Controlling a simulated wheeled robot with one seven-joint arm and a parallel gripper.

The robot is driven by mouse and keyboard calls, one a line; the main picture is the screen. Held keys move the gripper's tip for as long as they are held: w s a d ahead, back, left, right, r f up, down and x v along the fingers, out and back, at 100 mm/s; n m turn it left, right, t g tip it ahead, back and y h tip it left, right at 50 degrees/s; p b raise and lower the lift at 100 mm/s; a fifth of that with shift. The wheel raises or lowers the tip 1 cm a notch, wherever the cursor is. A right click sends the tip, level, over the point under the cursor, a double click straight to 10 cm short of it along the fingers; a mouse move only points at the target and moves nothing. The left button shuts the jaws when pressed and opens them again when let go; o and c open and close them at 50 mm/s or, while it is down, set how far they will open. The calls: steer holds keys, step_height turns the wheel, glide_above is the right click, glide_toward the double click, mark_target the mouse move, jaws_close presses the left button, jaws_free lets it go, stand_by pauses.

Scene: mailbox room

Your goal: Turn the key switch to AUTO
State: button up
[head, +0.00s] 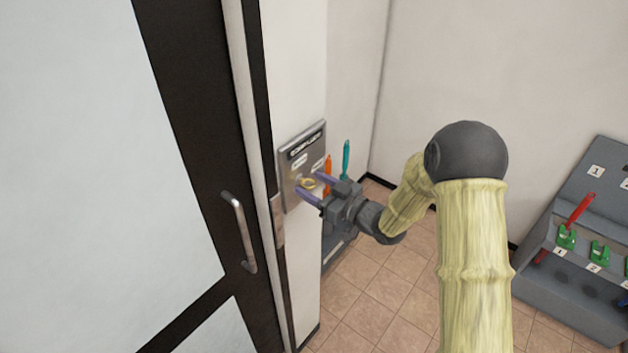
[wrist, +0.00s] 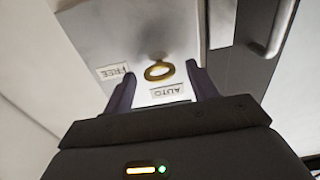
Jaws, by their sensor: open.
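The key switch is on a grey metal panel (head: 288,178) fixed to the narrow white wall beside the door. Its brass ring-shaped key (wrist: 159,71) sticks out of the panel; it also shows in the head view (head: 308,183). In the wrist view, which shows the labels upside down, the FREE label (wrist: 112,72) is left of the key and the AUTO label (wrist: 168,91) is just below it. My gripper (head: 315,187) is open at the panel, with its purple fingers on either side of the key. In the wrist view the fingers (wrist: 158,82) appear apart from the ring.
A dark-framed glass door with a metal handle (head: 239,232) stands left of the panel. Orange (head: 327,166) and teal (head: 346,158) upright items are behind my gripper. A grey numbered rack (head: 600,205) with a red-handled item (head: 580,208) and green holders stands at right. Tiled floor between is clear.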

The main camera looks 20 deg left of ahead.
steer(key=shift+w+a, duration=0.1)
steer(key=shift+a, duration=0.1)
steer(key=shift+c, duration=0.2)
steer(key=c, duration=1)
steer(key=shift+o, duration=0.3)
